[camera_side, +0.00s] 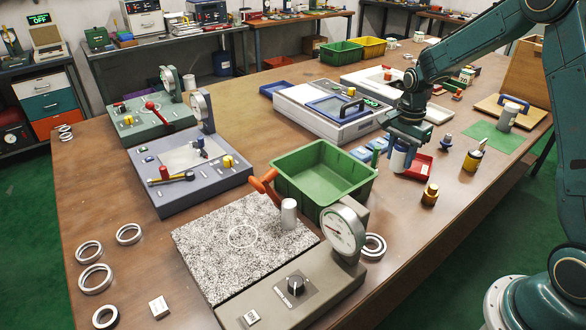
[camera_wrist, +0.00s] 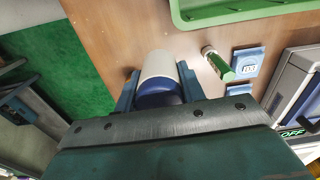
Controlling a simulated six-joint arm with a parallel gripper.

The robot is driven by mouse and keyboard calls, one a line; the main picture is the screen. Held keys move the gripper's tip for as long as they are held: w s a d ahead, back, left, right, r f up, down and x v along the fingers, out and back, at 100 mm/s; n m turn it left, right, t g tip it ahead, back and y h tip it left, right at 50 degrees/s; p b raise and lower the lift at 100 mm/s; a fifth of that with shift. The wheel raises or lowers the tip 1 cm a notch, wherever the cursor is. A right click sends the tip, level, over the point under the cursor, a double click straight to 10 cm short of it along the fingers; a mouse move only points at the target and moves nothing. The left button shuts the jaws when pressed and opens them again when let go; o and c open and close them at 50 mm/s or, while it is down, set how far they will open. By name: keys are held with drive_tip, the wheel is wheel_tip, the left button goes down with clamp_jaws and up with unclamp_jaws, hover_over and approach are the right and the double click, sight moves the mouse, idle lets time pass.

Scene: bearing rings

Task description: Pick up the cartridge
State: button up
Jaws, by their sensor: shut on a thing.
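The cartridge (camera_wrist: 160,66) is a white cylinder with a dark blue end, and it sits between the two fingers of my gripper (camera_wrist: 157,80) in the wrist view. My gripper is shut on it, with one finger on each side. In the side view, my gripper (camera_side: 405,146) points down at the right of the table, and the white and blue cartridge (camera_side: 399,160) shows below it, upright. I cannot tell whether its lower end touches the table.
A red tray (camera_side: 424,168) lies just right of the cartridge. A green bin (camera_side: 318,195) stands to the left, with small blue blocks (camera_side: 361,153) and a green-capped piece (camera_wrist: 219,66) between. Brass-coloured parts (camera_side: 430,194) stand in front. Bare table lies around them.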

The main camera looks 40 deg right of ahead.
wheel_tip(320, 180, up, 10)
drive_tip(key=shift+f, duration=0.25)
drive_tip(key=shift+w, duration=0.1)
idle(0.5)
